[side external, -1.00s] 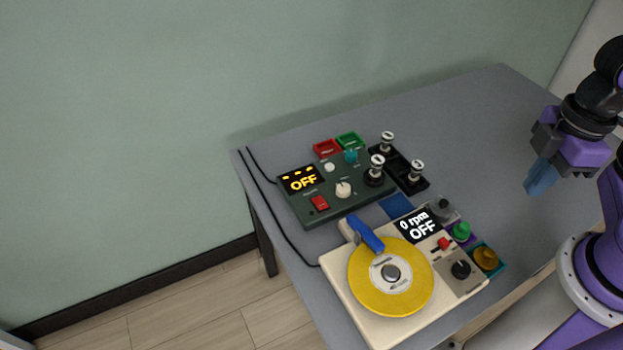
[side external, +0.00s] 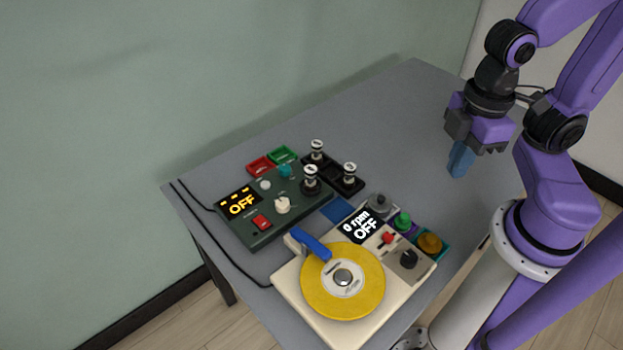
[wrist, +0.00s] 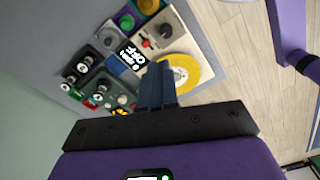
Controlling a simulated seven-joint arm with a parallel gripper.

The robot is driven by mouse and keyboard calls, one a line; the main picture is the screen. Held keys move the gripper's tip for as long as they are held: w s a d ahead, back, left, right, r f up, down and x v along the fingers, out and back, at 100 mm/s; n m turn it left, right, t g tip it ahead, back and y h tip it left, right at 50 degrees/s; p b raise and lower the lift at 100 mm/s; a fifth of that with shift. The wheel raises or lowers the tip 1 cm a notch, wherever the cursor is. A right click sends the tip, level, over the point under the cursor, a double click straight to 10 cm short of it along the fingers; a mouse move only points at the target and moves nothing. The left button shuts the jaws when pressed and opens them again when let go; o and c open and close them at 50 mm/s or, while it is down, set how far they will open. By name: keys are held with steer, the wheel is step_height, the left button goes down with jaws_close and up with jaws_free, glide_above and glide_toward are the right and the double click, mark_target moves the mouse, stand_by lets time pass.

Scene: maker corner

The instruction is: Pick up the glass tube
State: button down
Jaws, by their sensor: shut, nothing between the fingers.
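Several small tubes with pale, glassy tops and dark bases stand upright in the side external view. One tube (side external: 317,148) and another tube (side external: 349,172) stand at the black tray (side external: 335,180). A third tube (side external: 311,178) stands at the right end of the green tester box (side external: 272,222). They also show small in the wrist view, one of them at the left (wrist: 83,67). I cannot tell which is the glass tube meant. My gripper (side external: 458,172) is shut and empty, with blue fingers pointing down above the table, right of the tubes and apart from them.
A cream turntable machine (side external: 310,310) with a yellow disc (side external: 330,293) and blue lever stands in front. Red (side external: 260,166) and green (side external: 283,154) trays lie behind the tester. Knobs on coloured pads line the right side. The grey table's far right (side external: 390,100) is clear.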

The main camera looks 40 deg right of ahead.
stand_by(0.4)
steer(key=c, duration=0.7)
jaws_free()
steer(key=shift+o, duration=0.2)
